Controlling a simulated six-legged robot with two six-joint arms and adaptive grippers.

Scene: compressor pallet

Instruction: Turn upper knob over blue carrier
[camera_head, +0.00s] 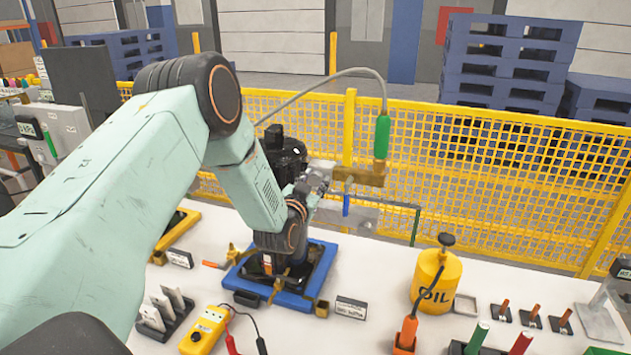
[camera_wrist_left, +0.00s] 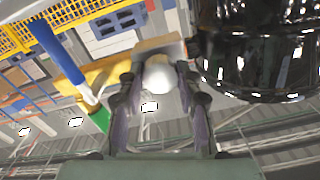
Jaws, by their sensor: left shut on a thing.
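The blue carrier (camera_head: 262,299) lies on the white table with a dark compressor (camera_head: 287,152) standing on it, partly hidden by my arm. A brass block (camera_head: 362,174) is held above and right of the carrier, with a green fitting (camera_head: 382,136) on top and a blue part (camera_head: 346,205) below. My left gripper (camera_head: 320,178) is at the block's left end. In the left wrist view, its fingers (camera_wrist_left: 157,82) are shut on a pale rounded knob (camera_wrist_left: 159,72) in front of the brass block (camera_wrist_left: 152,45). The knob is hidden in the head view. My right gripper is out of view.
A yellow mesh fence (camera_head: 480,160) stands behind the table. A yellow oil can (camera_head: 434,282) stands right of the carrier. A yellow meter (camera_head: 205,330) with leads lies in front. A grey hose (camera_head: 320,85) arches from the green fitting. The dark compressor body (camera_wrist_left: 255,50) is close beside my left gripper.

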